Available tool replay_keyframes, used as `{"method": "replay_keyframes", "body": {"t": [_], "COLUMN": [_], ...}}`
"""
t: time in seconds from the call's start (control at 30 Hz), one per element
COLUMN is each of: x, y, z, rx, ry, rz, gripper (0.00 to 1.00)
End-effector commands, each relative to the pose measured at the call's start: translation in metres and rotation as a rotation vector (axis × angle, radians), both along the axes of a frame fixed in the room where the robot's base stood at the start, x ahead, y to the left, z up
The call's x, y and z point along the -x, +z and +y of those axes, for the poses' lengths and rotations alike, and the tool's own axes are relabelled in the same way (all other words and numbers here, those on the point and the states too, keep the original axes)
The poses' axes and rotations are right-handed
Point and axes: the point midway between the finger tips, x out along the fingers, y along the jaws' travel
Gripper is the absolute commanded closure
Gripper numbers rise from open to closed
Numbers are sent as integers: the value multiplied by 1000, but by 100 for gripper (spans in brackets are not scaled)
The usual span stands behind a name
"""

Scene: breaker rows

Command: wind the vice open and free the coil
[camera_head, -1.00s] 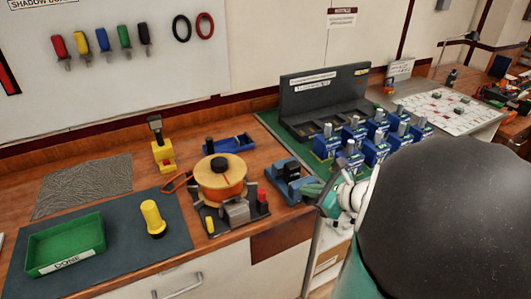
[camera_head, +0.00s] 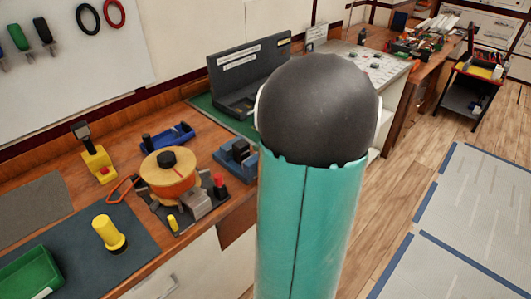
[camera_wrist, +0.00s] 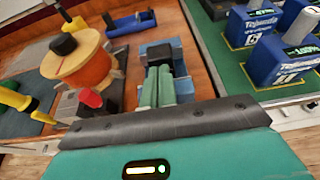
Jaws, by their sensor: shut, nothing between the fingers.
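My gripper (camera_wrist: 158,72) shows in the wrist view as two teal fingers side by side, shut and empty. They point at a blue vice (camera_wrist: 183,62) with dark jaws and cover part of it; contact cannot be told. In the head view the vice (camera_head: 236,158) sits near the bench's front edge, and my arm hides my gripper. A tan spool with an orange winding (camera_head: 170,184), apparently the coil, stands left of the vice on a dark base. It also shows in the wrist view (camera_wrist: 82,62). No coil is distinguishable between the vice's jaws.
A red knob (camera_head: 219,181) and grey block (camera_head: 196,203) stand by the spool.

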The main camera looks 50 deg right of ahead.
Motion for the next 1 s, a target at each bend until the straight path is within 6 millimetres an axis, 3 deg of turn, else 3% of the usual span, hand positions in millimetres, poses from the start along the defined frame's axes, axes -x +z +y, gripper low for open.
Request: {"method": "replay_keyframes", "body": {"t": [0.2,0.37,0.5,0.87,1.0], "x": [-46,-70,-69,-67,-53], "y": [-1,-2,-14,-20,-22], "z": [-3,-4,-3,-2,0], "rx": [0,-2,-2,-5,-6], "ry": [6,5,5,2,1], "rz": [1,1,2,8,13], "gripper": [100,100,100,100,100]}}
